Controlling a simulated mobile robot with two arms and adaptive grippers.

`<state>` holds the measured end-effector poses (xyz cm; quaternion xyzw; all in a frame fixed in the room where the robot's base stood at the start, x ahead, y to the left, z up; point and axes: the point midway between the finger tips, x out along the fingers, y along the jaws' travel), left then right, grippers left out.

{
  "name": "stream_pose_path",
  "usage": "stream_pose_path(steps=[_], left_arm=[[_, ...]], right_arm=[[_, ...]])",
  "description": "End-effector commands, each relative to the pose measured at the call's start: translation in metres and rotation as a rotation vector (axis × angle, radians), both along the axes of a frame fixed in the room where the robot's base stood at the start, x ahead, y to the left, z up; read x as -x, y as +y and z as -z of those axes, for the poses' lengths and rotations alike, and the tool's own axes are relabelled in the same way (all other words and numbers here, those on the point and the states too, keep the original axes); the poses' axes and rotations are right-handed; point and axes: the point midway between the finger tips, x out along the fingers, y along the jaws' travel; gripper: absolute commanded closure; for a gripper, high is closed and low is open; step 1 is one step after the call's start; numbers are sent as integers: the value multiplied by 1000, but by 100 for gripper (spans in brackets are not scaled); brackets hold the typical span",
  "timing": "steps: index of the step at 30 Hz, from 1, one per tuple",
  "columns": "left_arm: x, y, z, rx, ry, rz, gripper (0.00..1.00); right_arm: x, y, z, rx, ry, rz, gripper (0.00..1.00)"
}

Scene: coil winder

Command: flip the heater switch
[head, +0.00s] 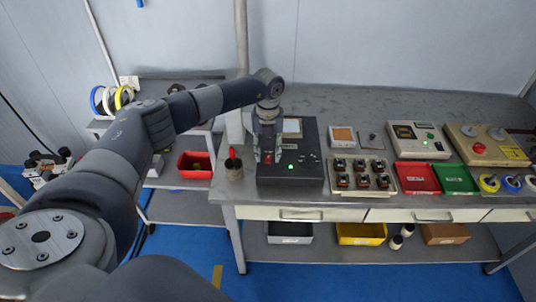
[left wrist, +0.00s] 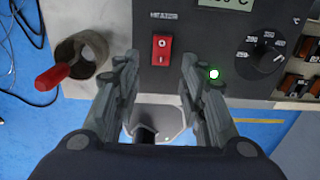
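The heater switch (left wrist: 162,50) is a red rocker on a dark control box (head: 312,178), under the label HEATER in the left wrist view. I cannot tell how far the tips are from the panel. A green lamp (left wrist: 214,74) is lit to the right of the switch. My right gripper is out of view.
A metal cup (left wrist: 95,50) with a red-handled tool (left wrist: 52,79) stands close left of the box. A temperature dial (left wrist: 268,55) is on its right. A component tray (head: 335,187) and red and green bins (head: 417,178) fill the bench further right.

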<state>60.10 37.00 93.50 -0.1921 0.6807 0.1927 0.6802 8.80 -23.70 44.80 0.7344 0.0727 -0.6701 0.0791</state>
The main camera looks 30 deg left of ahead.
Motion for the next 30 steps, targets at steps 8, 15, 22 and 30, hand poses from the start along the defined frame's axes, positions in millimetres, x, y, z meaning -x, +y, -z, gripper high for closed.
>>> stream_pose_path(steps=[8, 15, 22, 30], left_arm=[[0, -1, 28, 1, 1, 0, 62], [0, -1, 30, 1, -1, 1, 62], [0, -1, 30, 1, -1, 1, 100], [-1, 0, 32, 6, 9, 0, 100]], right_arm=[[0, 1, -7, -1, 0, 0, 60], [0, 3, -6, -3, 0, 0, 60], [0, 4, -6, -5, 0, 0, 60], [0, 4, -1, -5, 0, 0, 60]])
